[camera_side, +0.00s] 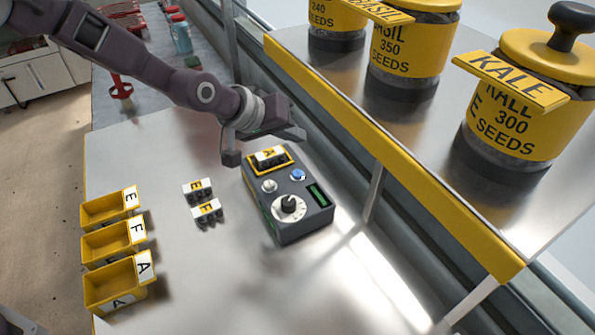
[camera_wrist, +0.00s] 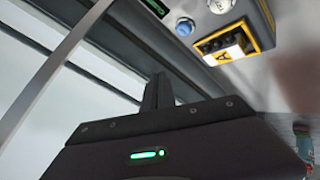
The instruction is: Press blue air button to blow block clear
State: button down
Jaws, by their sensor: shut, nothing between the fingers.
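The blue air button (camera_side: 298,174) is on top of a dark control box (camera_side: 308,217), just beside the yellow-framed slot. It also shows in the wrist view (camera_wrist: 184,27). A dark block with a yellow and white "A" label (camera_side: 270,157) sits in that slot; the wrist view shows it too (camera_wrist: 228,50). My gripper (camera_wrist: 158,90) is shut and empty. In the side view my gripper (camera_side: 232,157) is above the table at the box's far left end, apart from the button. Its exact height is hard to tell.
The box also has a white button (camera_side: 269,186), a dial (camera_side: 289,207) and a green display (camera_side: 317,194). Blocks E (camera_side: 197,189) and F (camera_side: 207,212) lie left of it. Yellow bins (camera_side: 117,284) stand further left. A yellow-edged shelf (camera_side: 420,190) with seed jars overhangs at right.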

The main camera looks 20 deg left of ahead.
aim_at(294, 175)
jog(key=shift+f, duration=3.6)
jog(key=shift+f, duration=0.1)
jog(key=shift+f, duration=0.3)
jog(key=shift+f, duration=0.55)
jog(key=shift+r, duration=0.95)
jog(key=shift+r, duration=2.5)
